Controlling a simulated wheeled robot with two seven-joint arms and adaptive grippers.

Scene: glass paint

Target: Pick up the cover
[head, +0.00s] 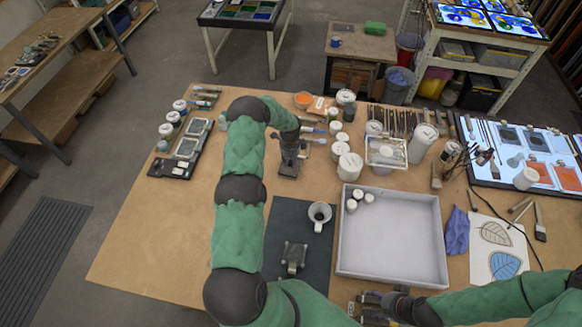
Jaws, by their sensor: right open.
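I cannot single out the cover with certainty. White lidded jars stand on the table, among them a large jar (349,166) and a smaller jar (340,148). Several small white pieces (358,197), possibly jars or lids, sit in the back left corner of a shallow white tray (391,271). My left gripper (288,168) points down over the table behind the dark mat, left of the large jar; its finger opening is not clear. My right gripper (368,307) is open and empty at the front edge, just in front of the white tray.
A dark mat (278,225) holds a white mug (320,216) and a dark object (294,257). Jars and a dark palette (172,168) stand at left. Brushes, a light panel (515,182) and leaf drawings (495,235) lie at right.

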